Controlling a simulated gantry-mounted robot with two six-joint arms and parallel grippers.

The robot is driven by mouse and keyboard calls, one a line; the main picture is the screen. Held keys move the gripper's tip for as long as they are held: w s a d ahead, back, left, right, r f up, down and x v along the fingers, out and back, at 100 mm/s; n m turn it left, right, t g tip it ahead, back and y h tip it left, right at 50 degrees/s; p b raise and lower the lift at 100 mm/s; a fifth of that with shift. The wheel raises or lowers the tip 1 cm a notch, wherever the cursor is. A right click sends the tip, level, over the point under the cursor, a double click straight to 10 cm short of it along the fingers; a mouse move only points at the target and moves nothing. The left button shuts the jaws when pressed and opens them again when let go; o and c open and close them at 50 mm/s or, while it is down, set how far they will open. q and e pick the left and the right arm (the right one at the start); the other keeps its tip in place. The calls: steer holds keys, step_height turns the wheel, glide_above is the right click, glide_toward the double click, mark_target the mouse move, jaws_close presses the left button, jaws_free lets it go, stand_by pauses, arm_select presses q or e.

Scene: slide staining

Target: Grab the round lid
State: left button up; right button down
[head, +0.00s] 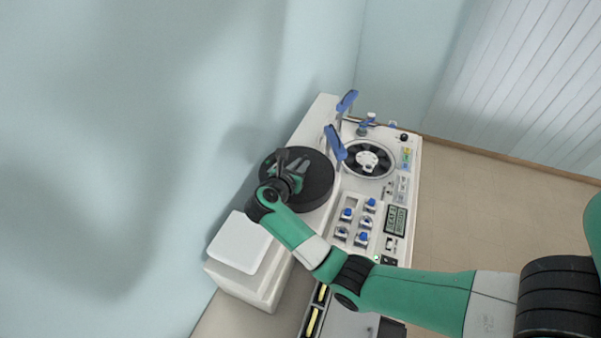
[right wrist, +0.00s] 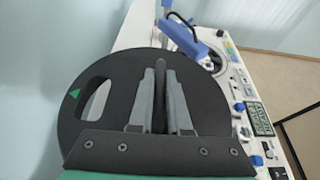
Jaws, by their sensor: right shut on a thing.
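The round lid (head: 318,190) is a black disc above the left side of the white machine. In the right wrist view the lid (right wrist: 205,105) fills the middle, with a cut-out opening and a green triangle mark at its left. My right gripper (head: 291,165) is over the lid. In the right wrist view its two grey fingers (right wrist: 160,95) are shut on the lid's raised black central ridge. The fingers hide part of the ridge. I cannot tell whether the lid rests on the machine or is lifted. My left gripper is not in view.
The white machine (head: 325,112) has an open round well with a rotor (head: 367,160), blue-handled parts (head: 335,143), several blue-capped items (head: 363,239) and a display (head: 396,220). A white box (head: 239,243) stands at the left, near the wall. Bare floor lies to the right.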

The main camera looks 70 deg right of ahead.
steer(key=s+r, duration=0.1)
steer(key=r, duration=0.1)
steer(key=s+a+r, duration=0.1)
steer(key=s+r, duration=0.1)
steer(key=s+a+r, duration=0.1)
steer(key=r, duration=0.1)
steer(key=shift+s+r, duration=0.1)
steer(key=shift+s, duration=0.25)
steer(key=s+a+r, duration=0.3)
steer(key=s, duration=0.5)
steer(key=shift+a+r+b, duration=0.3)
steer(key=shift+a+r, duration=0.05)
